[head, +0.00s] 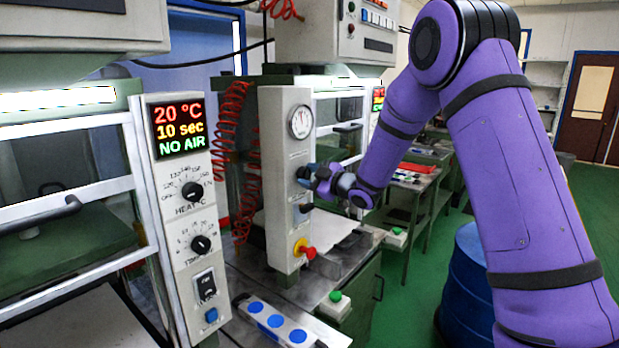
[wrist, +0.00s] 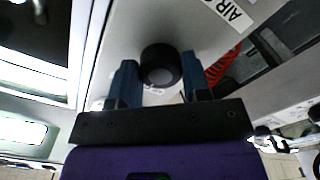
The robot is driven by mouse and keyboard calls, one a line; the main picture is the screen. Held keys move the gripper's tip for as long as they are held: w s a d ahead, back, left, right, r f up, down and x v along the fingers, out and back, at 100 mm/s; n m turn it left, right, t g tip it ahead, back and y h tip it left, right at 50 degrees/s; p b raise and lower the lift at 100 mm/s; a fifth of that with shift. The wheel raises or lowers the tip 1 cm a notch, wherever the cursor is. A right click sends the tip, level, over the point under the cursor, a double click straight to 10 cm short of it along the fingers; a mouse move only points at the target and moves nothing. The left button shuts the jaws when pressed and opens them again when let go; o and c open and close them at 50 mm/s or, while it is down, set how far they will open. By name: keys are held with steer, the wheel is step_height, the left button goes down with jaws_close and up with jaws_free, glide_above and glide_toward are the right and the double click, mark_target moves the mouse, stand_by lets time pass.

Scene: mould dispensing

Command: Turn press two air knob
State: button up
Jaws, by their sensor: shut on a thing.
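A tall pale control panel (head: 273,190) with a round gauge (head: 301,122) stands in the middle of the head view. My gripper (head: 310,173) is at this panel's face, below the gauge. In the wrist view a round black knob (wrist: 160,65) sits between the two blue fingers of my gripper (wrist: 158,78), and the jaws are shut on it. A label reading "AIR" (wrist: 226,10) is beside the knob. In the head view my gripper hides this knob. Another dark knob (head: 305,208) is just below my gripper.
A red emergency button (head: 306,252) is low on the same panel. Coiled red hoses (head: 232,130) hang behind it. A nearer panel (head: 183,215) has a display (head: 179,127) reading "20 °C, 10 sec, NO AIR". A blue barrel (head: 465,285) stands right.

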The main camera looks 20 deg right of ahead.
steer(key=shift+n, duration=0.3)
steer(key=o, duration=0.9)
steer(key=shift+s+d, duration=0.1)
steer(key=v, duration=1)
steer(key=shift+s+d, duration=0.1)
steer(key=shift+s, duration=0.15)
